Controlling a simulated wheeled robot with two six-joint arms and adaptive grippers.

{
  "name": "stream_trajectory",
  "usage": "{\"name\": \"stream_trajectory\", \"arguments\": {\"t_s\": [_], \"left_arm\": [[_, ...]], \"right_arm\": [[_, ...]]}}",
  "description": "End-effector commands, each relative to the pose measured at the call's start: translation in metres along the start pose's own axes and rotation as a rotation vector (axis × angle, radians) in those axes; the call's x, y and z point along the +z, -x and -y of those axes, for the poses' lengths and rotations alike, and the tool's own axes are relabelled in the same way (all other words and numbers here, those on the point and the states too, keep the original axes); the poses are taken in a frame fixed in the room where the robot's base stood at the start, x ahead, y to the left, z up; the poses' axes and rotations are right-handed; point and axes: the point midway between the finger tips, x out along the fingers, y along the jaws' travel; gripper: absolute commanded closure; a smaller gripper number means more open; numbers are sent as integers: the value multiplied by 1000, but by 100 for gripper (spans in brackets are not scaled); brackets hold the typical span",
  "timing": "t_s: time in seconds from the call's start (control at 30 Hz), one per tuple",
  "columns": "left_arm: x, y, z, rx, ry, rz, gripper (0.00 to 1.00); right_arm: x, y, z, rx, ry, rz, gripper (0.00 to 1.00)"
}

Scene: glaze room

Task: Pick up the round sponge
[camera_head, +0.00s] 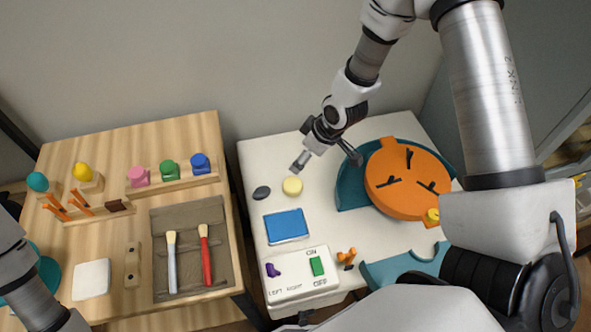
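A pale yellow round sponge (292,186) lies flat on the white table (262,160), left of the turntable. My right gripper (326,160) is above the table, behind and slightly right of the sponge. Its two fingers are spread wide with nothing between them. One fingertip appears just behind the sponge in the picture; the exact height above the table is hard to tell. Part of my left arm shows at the lower left edge, but its gripper is out of view.
A dark oval piece (262,193) lies left of the sponge, and a blue block (286,226) lies in front. An orange disc (402,180) on a teal base stands to the right. A switch panel (300,284) is at the front. A wooden table (130,235) with tools stands left.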

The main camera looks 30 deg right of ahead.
Motion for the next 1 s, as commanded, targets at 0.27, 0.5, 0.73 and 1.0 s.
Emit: {"name": "stream_trajectory", "arguments": {"t_s": [0.27, 0.5, 0.73, 1.0], "left_arm": [[0, -42, 0, 0, 0, 0, 63], [0, -85, 1, 0, 0, 0, 63], [0, -103, 1, 0, 0, 0, 63], [0, -95, 1, 0, 0, -1, 63]], "right_arm": [[16, -39, 0, 0, 0, 0, 7], [32, -78, 0, 0, 0, 0, 7], [40, -105, 0, 1, 3, 2, 7], [35, -138, -2, 0, 3, 3, 7]]}}
